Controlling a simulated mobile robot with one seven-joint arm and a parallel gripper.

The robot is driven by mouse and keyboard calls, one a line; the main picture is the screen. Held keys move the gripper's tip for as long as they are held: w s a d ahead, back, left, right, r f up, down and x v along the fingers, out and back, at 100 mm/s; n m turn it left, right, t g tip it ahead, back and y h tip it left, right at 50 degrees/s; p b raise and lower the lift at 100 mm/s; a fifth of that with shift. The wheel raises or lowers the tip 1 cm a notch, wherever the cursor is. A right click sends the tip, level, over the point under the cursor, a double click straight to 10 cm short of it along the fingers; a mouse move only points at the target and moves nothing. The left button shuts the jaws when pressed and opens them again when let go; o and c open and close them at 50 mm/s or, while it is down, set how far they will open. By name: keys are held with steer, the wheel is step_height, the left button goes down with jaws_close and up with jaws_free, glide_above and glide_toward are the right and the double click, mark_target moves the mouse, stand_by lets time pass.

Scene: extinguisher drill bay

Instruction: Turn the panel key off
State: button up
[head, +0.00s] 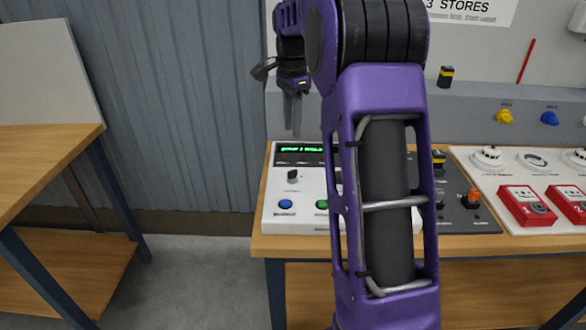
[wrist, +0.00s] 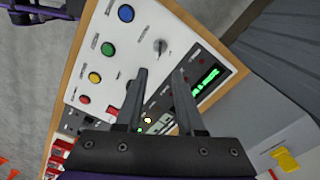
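The white control panel (head: 272,215) stands on the wooden bench and has a lit green display (head: 302,149). The panel key (head: 293,176), a small dark knob, sits below the display. In the wrist view the key (wrist: 160,46) is just beyond my fingertips, roughly in line with the gap between them. My gripper (head: 293,125) is above the panel with its fingers pointing down, apart from the key. In the wrist view my gripper (wrist: 159,72) is open with nothing between its fingers. I cannot tell which marked position the key points to.
A blue button (head: 285,204) and a green button (head: 321,204) are in front of the key; yellow (wrist: 94,77) and red (wrist: 83,99) ones continue the row. My arm hides the panel's right part. A dark panel (head: 470,215) and red boxes (head: 527,206) stand farther right.

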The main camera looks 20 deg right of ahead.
mark_target(292, 175)
step_height(292, 175, down, 13)
steer(key=shift+r+b, duration=0.1)
steer(key=shift+b, duration=0.75)
jaws_close()
